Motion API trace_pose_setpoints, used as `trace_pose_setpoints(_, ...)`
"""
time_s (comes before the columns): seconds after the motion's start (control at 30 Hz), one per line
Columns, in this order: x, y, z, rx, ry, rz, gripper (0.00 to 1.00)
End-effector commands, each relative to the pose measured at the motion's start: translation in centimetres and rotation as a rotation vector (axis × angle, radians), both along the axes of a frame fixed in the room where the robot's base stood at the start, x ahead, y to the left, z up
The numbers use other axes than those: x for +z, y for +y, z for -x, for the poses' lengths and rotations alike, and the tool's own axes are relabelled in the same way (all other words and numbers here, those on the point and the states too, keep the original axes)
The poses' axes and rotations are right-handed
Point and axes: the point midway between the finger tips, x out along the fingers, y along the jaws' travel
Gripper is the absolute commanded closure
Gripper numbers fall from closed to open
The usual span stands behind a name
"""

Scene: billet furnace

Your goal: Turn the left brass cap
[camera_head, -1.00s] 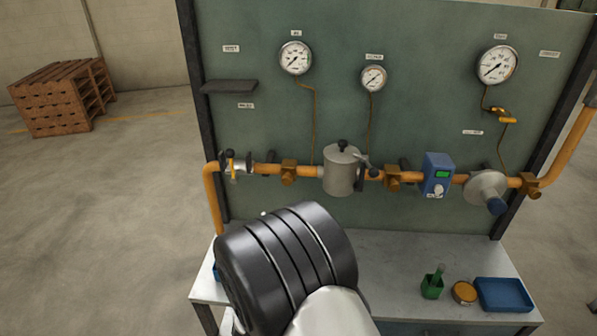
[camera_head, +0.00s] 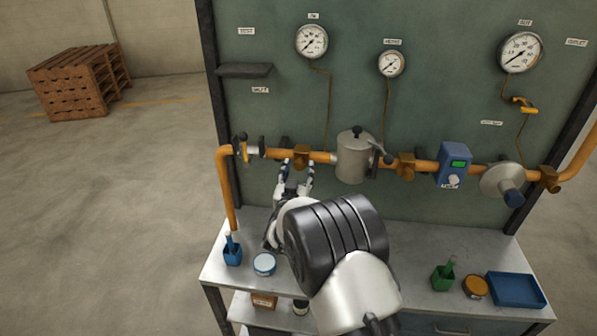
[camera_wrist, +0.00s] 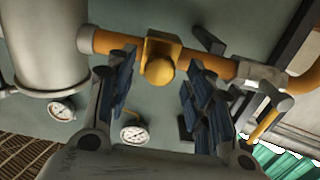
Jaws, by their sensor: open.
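The left brass cap (camera_head: 302,157) is a brass fitting on the orange pipe, between the lever valve and the grey cylinder. In the wrist view, the same brass cap (camera_wrist: 160,68) shows a square body and a rounded end facing me. My gripper (camera_head: 297,169) is at the pipe, just below and in front of the cap. In the wrist view, my gripper's (camera_wrist: 160,88) two dark padded fingers stand apart on either side of the cap, with gaps visible on both sides. Nothing is held. A second brass cap (camera_head: 406,166) sits farther right.
A grey cylinder (camera_head: 352,160) stands right of the cap and a lever valve (camera_head: 243,150) left of it.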

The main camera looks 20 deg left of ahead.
Motion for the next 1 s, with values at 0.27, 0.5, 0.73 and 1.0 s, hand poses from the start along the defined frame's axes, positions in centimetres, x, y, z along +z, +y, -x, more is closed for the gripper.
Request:
trace_pose_setpoints(0.27, 0.07, 0.14, -0.70, 0.000, -0.001, -0.001, 0.52)
trace_pose_setpoints(0.5, 0.06, 0.13, -0.67, 0.000, 0.000, -0.001, 0.60)
trace_pose_setpoints(0.73, 0.06, 0.13, -0.66, 0.000, 0.000, -0.001, 0.76)
trace_pose_setpoints(1.0, 0.05, 0.12, -0.65, 0.000, 0.000, -0.001, 0.94)
